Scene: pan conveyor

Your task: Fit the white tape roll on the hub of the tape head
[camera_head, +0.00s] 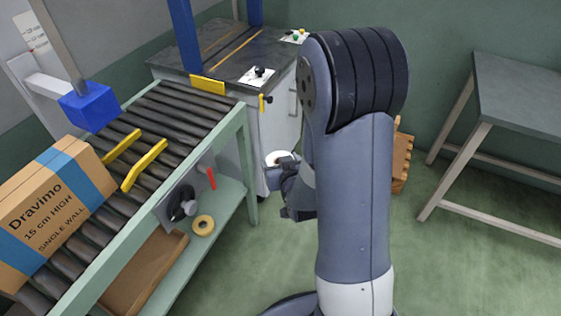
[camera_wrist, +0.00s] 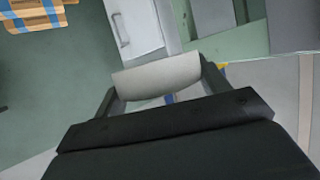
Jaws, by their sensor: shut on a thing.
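The white tape roll (camera_head: 273,158) is in my gripper (camera_head: 289,178), held in the air to the right of the conveyor in the head view. In the wrist view the roll (camera_wrist: 157,76) shows as a pale curved band between the two fingers of my gripper (camera_wrist: 160,88). The fingers are shut on it. The tape head (camera_head: 168,208) is a grey plate on the near side of the conveyor, with a dark round hub (camera_head: 184,204) and a red piece (camera_head: 211,178). My gripper is right of and apart from the hub. My arm partly hides the gripper.
A tan tape roll (camera_head: 203,225) lies on the green lower shelf (camera_head: 232,190) beside a brown tray (camera_head: 140,272). A Dravimo carton (camera_head: 50,205) sits on the roller conveyor (camera_head: 185,118). A grey table (camera_head: 520,95) stands right.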

